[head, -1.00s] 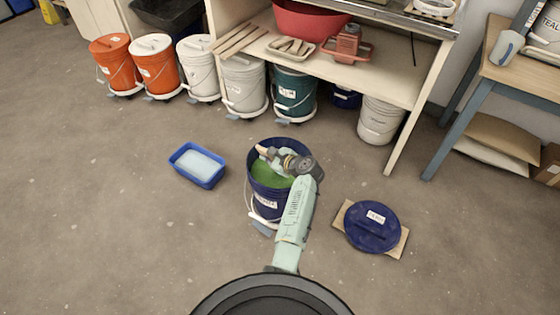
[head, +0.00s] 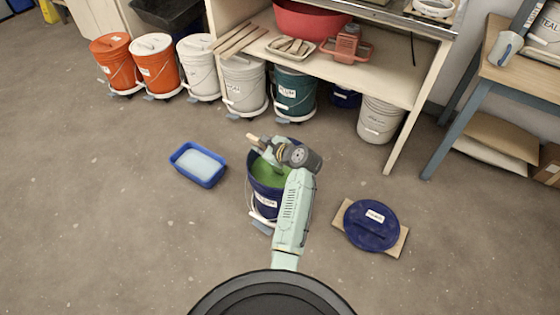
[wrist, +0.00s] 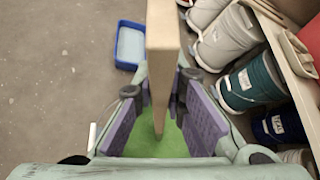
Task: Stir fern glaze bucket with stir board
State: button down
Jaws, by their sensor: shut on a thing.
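The fern glaze bucket (head: 266,200) is dark blue and open, with green glaze (head: 268,175) inside, and stands on the floor in front of me. My gripper (wrist: 155,112) is over the bucket, its purple pads shut on the stir board (wrist: 162,50), a flat pale wooden board. The board's top end sticks up past the gripper in the head view (head: 253,138). In the wrist view the green glaze shows below and around the fingers. The board's lower end is hidden, so its depth in the glaze cannot be seen.
A blue tub (head: 198,165) of pale liquid sits left of the bucket. A blue lid (head: 372,225) lies on cardboard (head: 402,243) at the right. Several lidded buckets line the back by the shelf (head: 345,75). Floor between is clear.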

jog(key=s+a+r, duration=0.2)
jog(key=s+r, duration=0.1)
jog(key=r, duration=0.6)
jog(key=shift+s+a+r, duration=0.15)
jog(key=shift+a+r, duration=0.05)
jog(key=shift+r, duration=0.25)
dwell(0.6)
